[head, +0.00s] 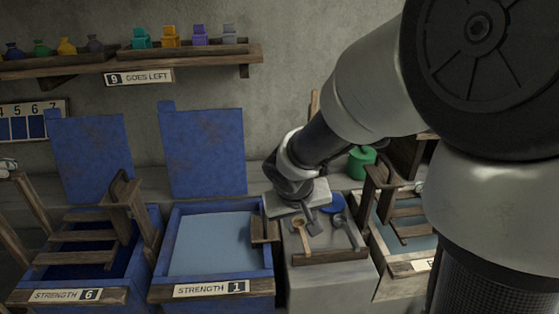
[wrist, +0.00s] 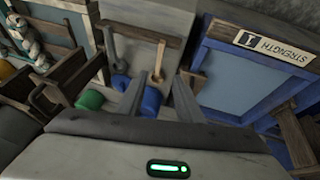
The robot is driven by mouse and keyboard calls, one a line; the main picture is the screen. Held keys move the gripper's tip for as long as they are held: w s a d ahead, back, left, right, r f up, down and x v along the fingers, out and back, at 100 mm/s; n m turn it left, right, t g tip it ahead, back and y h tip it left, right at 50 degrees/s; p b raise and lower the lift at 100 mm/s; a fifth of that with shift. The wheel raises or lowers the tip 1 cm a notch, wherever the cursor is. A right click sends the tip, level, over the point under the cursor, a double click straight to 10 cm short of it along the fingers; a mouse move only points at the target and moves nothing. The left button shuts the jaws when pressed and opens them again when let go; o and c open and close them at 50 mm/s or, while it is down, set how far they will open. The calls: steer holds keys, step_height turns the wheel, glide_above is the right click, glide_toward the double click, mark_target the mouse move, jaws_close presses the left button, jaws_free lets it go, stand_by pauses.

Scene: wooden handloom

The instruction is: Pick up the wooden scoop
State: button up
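The wooden scoop (head: 303,241) lies on the grey work stand between the blue vat and the right-hand frame. Its light brown handle points to the front in the head view. My gripper (head: 292,217) is above the stand, near the scoop's far end. In the wrist view the scoop (wrist: 159,60) appears ahead of my gripper (wrist: 158,84), with its near end between the two fingertips in the picture. The fingers are apart and nothing is seen held. I cannot tell how high the fingertips are above the scoop.
A grey metal ladle (head: 343,231) lies right of the scoop. A blue round item (head: 332,204) is behind it, and a green pot (head: 362,160) farther back. A wooden lip (head: 330,256) edges the stand's front. The blue vat marked Strength 1 (head: 165,262) stands left.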

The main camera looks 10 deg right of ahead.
steer(key=b, duration=0.4)
glide_toward(305, 242)
steer(key=x, duration=0.4)
steer(key=shift+w+a+f, duration=0.15)
steer(key=shift+f, duration=0.25)
steer(key=shift+b+x, duration=0.95)
steer(key=shift+x, duration=2.1)
steer(key=shift+r, duration=0.1)
jaws_close()
